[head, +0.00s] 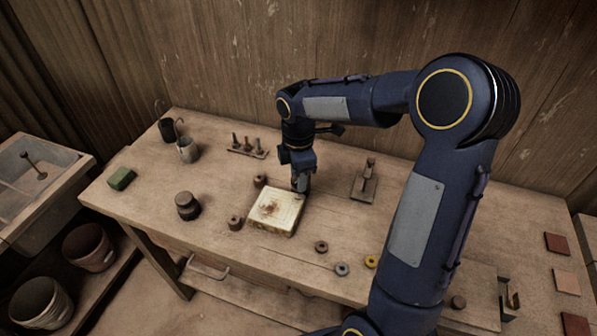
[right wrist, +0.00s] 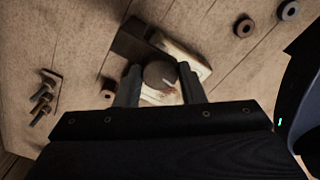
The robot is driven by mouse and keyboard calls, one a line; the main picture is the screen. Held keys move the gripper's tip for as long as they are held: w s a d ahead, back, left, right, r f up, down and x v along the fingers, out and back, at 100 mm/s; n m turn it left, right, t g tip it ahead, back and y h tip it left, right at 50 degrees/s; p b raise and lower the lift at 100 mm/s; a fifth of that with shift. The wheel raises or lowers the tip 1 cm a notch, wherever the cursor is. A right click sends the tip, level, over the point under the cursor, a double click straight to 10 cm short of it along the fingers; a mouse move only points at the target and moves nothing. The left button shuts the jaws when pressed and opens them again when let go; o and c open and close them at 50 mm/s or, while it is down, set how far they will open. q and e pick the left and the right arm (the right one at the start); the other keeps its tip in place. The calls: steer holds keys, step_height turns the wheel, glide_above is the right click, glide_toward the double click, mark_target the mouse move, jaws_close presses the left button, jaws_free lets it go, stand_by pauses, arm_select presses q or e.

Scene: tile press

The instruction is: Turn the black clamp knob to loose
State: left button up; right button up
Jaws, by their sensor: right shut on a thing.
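The round dark clamp knob (right wrist: 160,75) shows between my right gripper's fingers in the right wrist view. My right gripper (right wrist: 160,88) is shut on it, one finger on each side. Behind the knob lies a cream slab (right wrist: 192,62) with a dark flat bar (right wrist: 131,43) beside it. In the head view my right gripper (head: 301,186) reaches down at the back right corner of the cream slab (head: 288,214), which has a brown stain on top. The knob is hidden by the gripper there. My left gripper is not in view.
Small brown spools (head: 236,222) stand near the slab. A dark jar (head: 187,206), a green block (head: 121,178), cups (head: 188,151) and a peg rack (head: 247,148) are to the left. A metal stand (head: 365,182) is to the right. Rings (head: 321,246) lie in front.

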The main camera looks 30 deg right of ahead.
steer(key=shift+r+n, duration=0.1)
steer(key=shift+n, duration=0.8)
steer(key=o, duration=1)
step_height(320, 180, up, 7)
steer(key=shift+r, duration=0.35)
